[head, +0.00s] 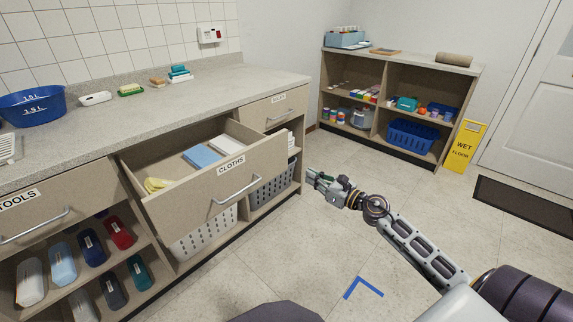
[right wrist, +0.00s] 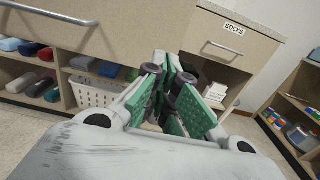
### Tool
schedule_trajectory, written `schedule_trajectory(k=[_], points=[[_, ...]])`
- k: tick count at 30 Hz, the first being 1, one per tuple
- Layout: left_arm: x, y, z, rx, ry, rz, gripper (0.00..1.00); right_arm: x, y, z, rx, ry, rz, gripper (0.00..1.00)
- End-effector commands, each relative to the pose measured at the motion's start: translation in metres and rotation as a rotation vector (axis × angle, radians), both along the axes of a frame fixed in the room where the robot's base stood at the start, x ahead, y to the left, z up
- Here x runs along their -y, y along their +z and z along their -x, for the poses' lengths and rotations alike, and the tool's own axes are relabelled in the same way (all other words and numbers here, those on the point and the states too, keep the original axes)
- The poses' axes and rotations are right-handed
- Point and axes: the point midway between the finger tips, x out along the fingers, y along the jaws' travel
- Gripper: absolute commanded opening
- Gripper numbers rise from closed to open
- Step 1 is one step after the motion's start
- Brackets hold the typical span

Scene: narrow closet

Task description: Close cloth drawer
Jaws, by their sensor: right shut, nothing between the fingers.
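The cloth drawer (head: 210,202), labelled CLOTHS, is pulled out from the counter in the head view. It holds a blue cloth (head: 202,157), a white cloth (head: 227,146) and a yellow cloth (head: 157,185). Its bar handle (head: 236,190) is on the front. My right gripper (head: 312,178) is shut and empty, to the right of the drawer front and apart from it. In the right wrist view its green-padded fingers (right wrist: 172,95) are together, with part of a drawer front and handle (right wrist: 35,15) at the upper left. My left gripper is not in view.
The SOCKS drawer (head: 272,110) is shut behind the open drawer. A low shelf unit (head: 400,100) and a yellow wet-floor sign (head: 464,146) stand at the back right. The floor (head: 300,250) in front is clear.

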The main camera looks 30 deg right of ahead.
Motion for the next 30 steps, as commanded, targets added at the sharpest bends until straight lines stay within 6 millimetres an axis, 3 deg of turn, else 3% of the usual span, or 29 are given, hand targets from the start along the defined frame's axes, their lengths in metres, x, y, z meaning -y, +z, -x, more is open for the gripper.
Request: schedule_trajectory(k=[30], points=[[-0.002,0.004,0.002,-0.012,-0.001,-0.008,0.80,-0.023,0.000,-0.065,0.000,-0.001,0.001,0.00]])
